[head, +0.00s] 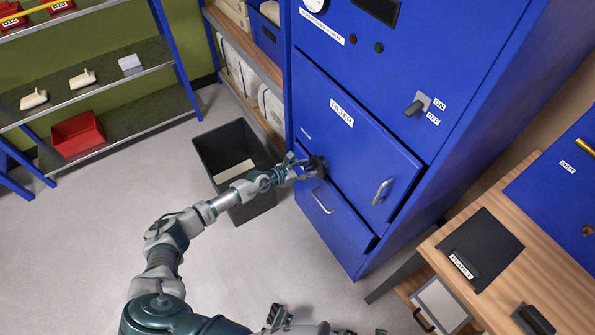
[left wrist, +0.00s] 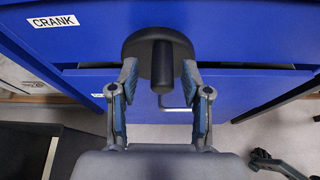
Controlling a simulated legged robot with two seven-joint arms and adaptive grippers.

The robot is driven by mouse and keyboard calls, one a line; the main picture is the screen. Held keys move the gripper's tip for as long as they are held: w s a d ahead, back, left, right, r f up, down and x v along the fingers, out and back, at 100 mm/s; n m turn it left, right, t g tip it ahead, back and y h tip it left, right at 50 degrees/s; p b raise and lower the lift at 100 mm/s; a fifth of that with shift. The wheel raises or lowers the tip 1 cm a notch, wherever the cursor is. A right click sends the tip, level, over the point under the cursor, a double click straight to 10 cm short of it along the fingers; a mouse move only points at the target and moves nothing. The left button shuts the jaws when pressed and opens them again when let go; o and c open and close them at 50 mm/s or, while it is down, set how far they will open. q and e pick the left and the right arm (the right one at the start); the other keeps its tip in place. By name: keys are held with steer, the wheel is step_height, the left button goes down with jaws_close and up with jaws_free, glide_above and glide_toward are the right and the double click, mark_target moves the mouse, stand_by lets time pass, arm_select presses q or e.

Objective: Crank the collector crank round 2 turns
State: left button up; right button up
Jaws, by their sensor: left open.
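The collector crank is a dark round disc with a black peg handle on the blue cabinet's front. In the left wrist view the crank (left wrist: 162,66) sits straight ahead, below and right of a label reading CRANK. My left gripper (left wrist: 160,80) is open, with one finger on each side of the handle. A gap to the handle seems to show on both sides. In the head view my left gripper (head: 302,167) reaches the crank (head: 319,167) and partly hides it. What seems to be my right gripper (head: 277,317) shows only in part at the bottom edge.
The blue cabinet (head: 345,150) has a FILTER door with a handle (head: 382,191) right of the crank and a drawer handle (head: 321,203) below. A dark bin (head: 213,160) stands on the floor to the left. A wooden bench (head: 545,270) is at right.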

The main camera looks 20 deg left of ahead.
arm_select(q)
steer(key=v, duration=1.1)
steer(key=shift+f, duration=0.2)
